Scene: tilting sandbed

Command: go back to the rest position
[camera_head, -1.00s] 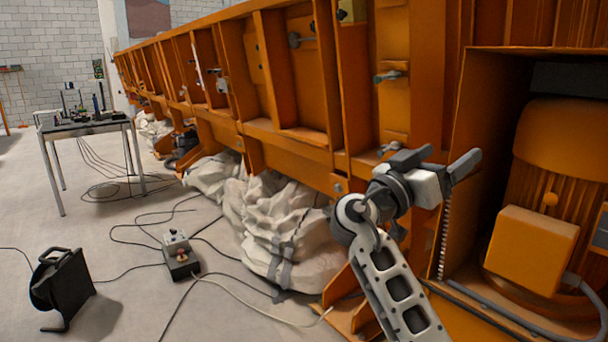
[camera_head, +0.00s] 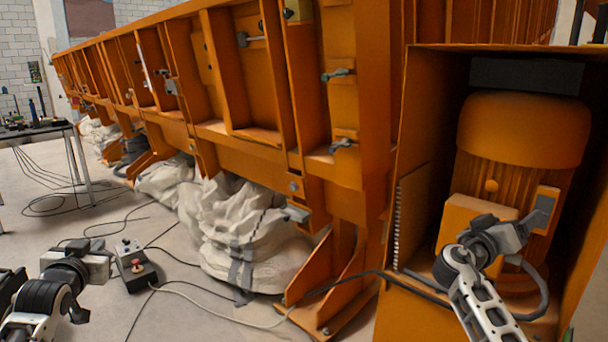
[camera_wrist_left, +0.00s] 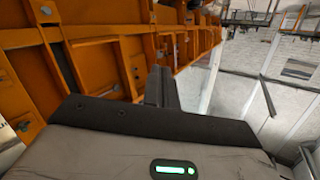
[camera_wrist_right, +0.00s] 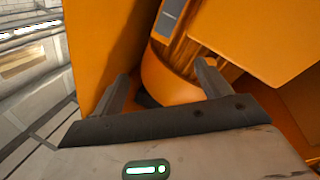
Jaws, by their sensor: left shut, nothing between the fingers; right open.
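My left gripper (camera_head: 100,266) is at the lower left of the head view, in front of the grey floor. In the left wrist view its fingers (camera_wrist_left: 160,86) are together with nothing between them. My right gripper (camera_head: 532,222) is at the right of the head view, in front of the orange motor (camera_head: 520,135) in its housing. In the right wrist view its fingers (camera_wrist_right: 168,88) stand apart and nothing is held between them. I cannot tell how far the right fingertips are from the motor.
The long orange sandbed frame (camera_head: 240,150) runs from the right to the far left. White sacks (camera_head: 250,235) lie beneath it. A control box (camera_head: 133,268) with cables is on the floor near my left gripper. A table (camera_head: 40,130) stands at the far left.

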